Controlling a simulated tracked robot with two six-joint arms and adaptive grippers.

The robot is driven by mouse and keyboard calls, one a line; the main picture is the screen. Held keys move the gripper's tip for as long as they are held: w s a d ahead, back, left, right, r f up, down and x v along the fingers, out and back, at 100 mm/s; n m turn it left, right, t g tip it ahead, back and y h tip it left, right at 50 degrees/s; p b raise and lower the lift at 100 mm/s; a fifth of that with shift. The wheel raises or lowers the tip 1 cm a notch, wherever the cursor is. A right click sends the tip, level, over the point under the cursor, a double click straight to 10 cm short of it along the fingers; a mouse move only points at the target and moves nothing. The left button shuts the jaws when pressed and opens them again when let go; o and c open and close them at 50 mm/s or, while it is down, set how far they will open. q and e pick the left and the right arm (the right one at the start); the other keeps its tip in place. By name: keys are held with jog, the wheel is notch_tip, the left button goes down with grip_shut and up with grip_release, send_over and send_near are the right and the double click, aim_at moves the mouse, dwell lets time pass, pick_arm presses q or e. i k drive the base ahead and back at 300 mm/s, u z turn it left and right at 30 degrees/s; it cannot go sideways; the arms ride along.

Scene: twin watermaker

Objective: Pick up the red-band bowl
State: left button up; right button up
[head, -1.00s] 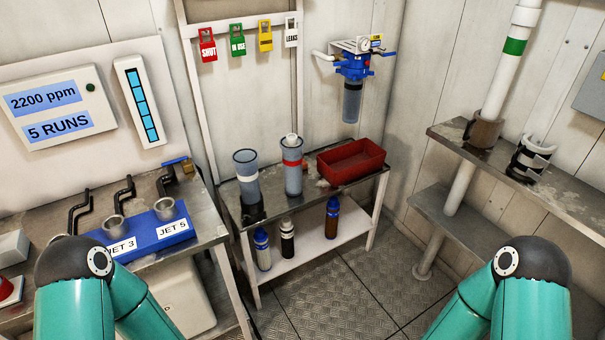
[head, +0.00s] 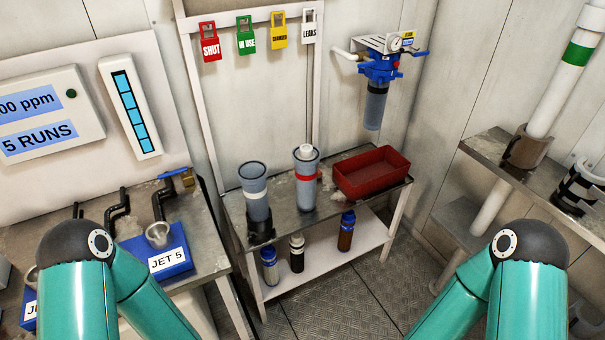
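The red-band bowl (head: 307,192) is a clear grey-blue cylinder with a red band near its upper part and a white piece showing at its top. It stands upright on the metal top of the middle bench (head: 285,218). A similar bowl with a white band (head: 256,192) stands to its left, in or behind a dark piece at its base. A red tray (head: 372,181) lies to its right. Both my arms show at the bottom corners, only as teal links with dark joints. Neither gripper is in view, and nothing touches the bowl.
Several bottles, including a brown one (head: 346,233), stand on the lower shelf. A blue filter housing (head: 378,75) hangs on the wall behind. A blue JET 5 block (head: 165,262) is on the left bench; a right shelf carries a brown holder (head: 527,150). Floor before the bench is clear.

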aim_at(305, 173)
jog(key=z, duration=0.4)
jog(key=i, duration=0.45)
jog(key=u, duration=1.55)
jog(key=i, duration=0.15)
jog(key=u, duration=0.75)
jog(key=k, duration=1.15)
jog(key=z, duration=1.7)
jog(key=i, duration=0.65)
jog(key=z, duration=0.4)
